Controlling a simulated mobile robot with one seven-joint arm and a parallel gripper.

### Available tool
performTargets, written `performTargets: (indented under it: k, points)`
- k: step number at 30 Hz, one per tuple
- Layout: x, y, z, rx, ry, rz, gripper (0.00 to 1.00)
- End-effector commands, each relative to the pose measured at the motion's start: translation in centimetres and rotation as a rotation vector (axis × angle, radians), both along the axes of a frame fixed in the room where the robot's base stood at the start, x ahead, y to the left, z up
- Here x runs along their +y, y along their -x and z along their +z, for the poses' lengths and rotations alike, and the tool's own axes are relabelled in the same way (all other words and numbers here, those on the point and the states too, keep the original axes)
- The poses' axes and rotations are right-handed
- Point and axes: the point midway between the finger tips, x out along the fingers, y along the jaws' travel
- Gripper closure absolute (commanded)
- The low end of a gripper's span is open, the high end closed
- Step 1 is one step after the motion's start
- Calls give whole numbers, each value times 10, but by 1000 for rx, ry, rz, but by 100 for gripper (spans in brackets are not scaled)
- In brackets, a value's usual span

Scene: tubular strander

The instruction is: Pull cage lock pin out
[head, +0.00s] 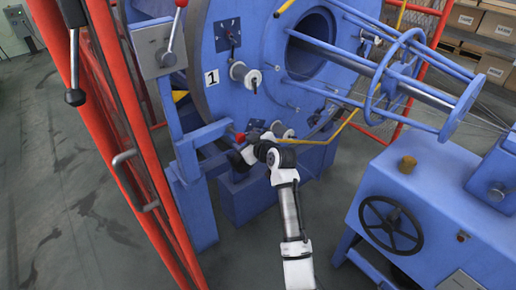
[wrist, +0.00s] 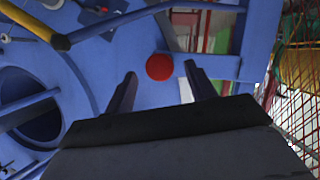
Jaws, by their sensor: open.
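The cage lock pin shows as a round red knob (wrist: 159,67) in the wrist view, in front of the blue machine; its shaft is hidden behind the knob. In the head view a small red knob (head: 240,137) shows low on the blue frame, beside my gripper (head: 245,150). In the wrist view my gripper (wrist: 160,75) is open, with one finger to each side of the knob in the picture. The knob appears a little beyond the fingertips, and I see no contact.
A blue disc marked 1 (head: 211,78) stands behind. A red guard frame (head: 126,135) is at left, with a red-knobbed lever (head: 172,32) on a grey box. A yellow bar (head: 340,125) passes right of my gripper. A blue cabinet with a black handwheel (head: 391,225) is at right.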

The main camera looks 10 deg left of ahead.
Motion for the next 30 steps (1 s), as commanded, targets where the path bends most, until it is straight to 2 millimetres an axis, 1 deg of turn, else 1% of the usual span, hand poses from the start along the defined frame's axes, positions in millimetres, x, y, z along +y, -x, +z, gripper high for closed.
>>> performTargets:
  k: [1, 6, 9, 13, 19, 30]
  points:
    - [-9, 7, 2, -3, -3, -3, 45]
    - [-36, 33, 17, -3, -3, -4, 45]
    - [-50, 47, 25, -2, -2, -3, 45]
    - [-64, 61, 33, 0, -2, -2, 45]
    - [-74, 71, 40, 1, 0, -2, 45]
    - [-75, 72, 40, 1, 0, -1, 45]
